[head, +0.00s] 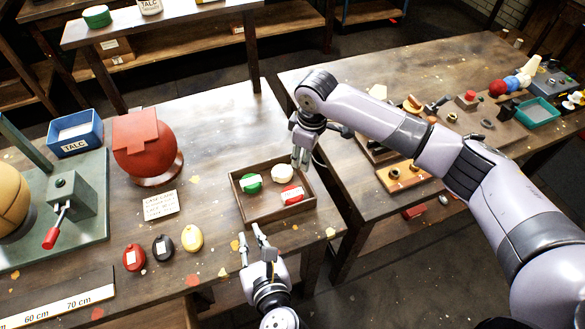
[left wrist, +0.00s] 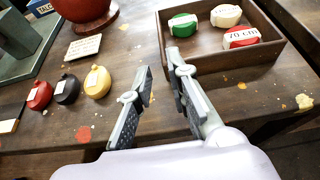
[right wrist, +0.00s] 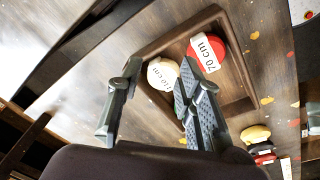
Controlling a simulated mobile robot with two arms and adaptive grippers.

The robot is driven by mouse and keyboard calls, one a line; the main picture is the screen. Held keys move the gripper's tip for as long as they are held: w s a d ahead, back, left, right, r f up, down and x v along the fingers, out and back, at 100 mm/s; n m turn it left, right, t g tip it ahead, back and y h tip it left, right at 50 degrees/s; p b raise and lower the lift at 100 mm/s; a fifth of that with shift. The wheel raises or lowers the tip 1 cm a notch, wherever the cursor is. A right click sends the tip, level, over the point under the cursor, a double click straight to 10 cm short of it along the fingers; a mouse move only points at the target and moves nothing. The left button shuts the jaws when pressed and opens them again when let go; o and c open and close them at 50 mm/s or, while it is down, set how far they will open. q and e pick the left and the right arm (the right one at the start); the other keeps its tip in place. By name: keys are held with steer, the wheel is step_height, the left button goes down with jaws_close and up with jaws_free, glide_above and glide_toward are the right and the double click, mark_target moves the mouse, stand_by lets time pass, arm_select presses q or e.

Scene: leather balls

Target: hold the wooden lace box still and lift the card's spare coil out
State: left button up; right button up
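The wooden lace box (head: 282,213) stands at the table's right side, holding a green coil (head: 251,183), a cream coil (head: 282,173) and a red coil (head: 292,194). The red coil's label reads 70 cm in the right wrist view (right wrist: 207,50). A card (head: 160,205) lies left of the box; its writing is too small to read. My left gripper (head: 250,233) is open at the box's near left corner; I cannot tell if it touches the wall. My right gripper (head: 301,158) is open above the far side, with the cream coil (right wrist: 162,73) showing between its fingers.
A large red ball (head: 146,148) stands behind the card, beside a blue TALC box (head: 75,134). A gap separates this table from the cluttered one at right.

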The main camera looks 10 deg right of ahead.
mark_target(238, 200)
arm_select(q)
steer(key=x, duration=1.7)
steer(key=shift+w+f, duration=0.15)
steer(key=shift+w, duration=0.05)
arm_select(e)
steer(key=s+a+r+n+g, duration=0.1)
steer(key=s+a+n, duration=0.1)
steer(key=s, duration=0.3)
steer(key=shift+a+h, duration=0.3)
steer(key=shift+a, duration=0.55)
arm_select(q)
jaws_close()
